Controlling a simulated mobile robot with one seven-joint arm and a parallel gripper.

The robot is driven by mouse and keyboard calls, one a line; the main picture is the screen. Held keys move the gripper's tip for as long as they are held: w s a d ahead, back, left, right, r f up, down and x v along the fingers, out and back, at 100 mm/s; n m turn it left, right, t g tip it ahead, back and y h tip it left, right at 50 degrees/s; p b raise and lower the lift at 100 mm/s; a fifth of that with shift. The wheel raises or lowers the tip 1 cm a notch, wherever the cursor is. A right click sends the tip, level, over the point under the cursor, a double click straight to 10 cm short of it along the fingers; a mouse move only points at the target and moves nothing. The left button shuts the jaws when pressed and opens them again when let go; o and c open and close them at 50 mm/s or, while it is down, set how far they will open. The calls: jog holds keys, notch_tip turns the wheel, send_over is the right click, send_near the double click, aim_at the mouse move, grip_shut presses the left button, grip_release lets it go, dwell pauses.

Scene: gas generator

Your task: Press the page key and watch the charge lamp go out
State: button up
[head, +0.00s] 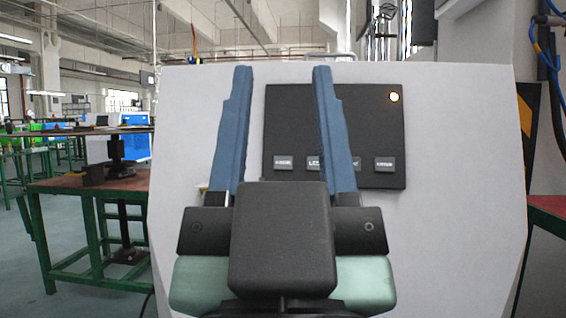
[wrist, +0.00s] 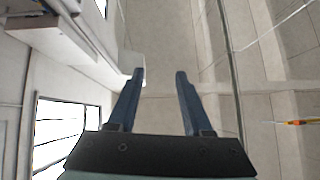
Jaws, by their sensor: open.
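A black control panel (head: 360,125) is on the front of a white cabinet (head: 460,150). The open fingers also show in the wrist view (wrist: 159,74), where the panel does not appear.
Green-framed workbenches (head: 90,190) stand at the left, with a red-topped table (head: 545,206) at the right edge. Blue cables (head: 545,40) hang at the upper right.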

grip_shut()
dwell(1.7)
